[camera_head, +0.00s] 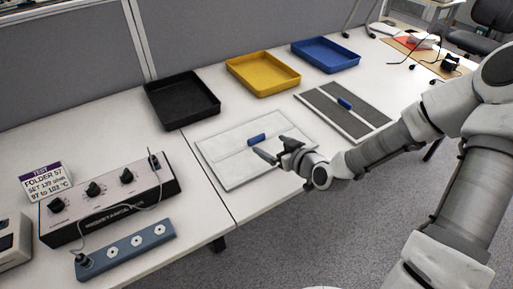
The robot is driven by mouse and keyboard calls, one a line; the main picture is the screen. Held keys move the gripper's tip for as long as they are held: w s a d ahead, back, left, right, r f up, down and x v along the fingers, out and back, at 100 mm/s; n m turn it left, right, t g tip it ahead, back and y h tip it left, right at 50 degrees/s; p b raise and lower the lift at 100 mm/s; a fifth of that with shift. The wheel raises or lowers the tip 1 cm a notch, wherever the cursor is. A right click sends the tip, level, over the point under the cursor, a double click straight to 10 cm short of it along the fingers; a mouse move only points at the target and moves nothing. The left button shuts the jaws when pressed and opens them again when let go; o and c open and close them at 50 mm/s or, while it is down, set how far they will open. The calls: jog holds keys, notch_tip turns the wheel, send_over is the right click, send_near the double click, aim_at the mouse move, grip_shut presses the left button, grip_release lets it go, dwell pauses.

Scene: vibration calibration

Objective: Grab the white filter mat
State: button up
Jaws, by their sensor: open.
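The white filter mat (225,169) lies flat on the table in the middle of the view, with a thin pale frame around it. A blue handle (257,139) sits near its centre. My gripper (267,150) is open over the mat, beside the blue handle on its near side. Whether the fingertips touch the mat or the handle I cannot tell. My gripper and wrist hide part of the mat's right side.
A dark grey mat (325,104) with a blue handle lies to the right. Black (187,121), yellow (264,89) and blue (325,68) trays stand behind. A resistance box (110,205), a sign (49,181) and a blue-grey strip (126,249) occupy the left.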

aim_at(257, 137)
jog(key=x, duration=0.3)
jog(key=b+x, duration=0.1)
jog(key=x, duration=0.3)
jog(key=shift+d+f+b, duration=0.2)
jog(key=shift+f+b, duration=0.15)
jog(key=shift+f, duration=0.05)
jog(key=shift+w+a+f, duration=0.15)
jog(key=shift+w+a, duration=0.1)
jog(key=shift+w, duration=0.2)
jog(key=c, duration=1.3)
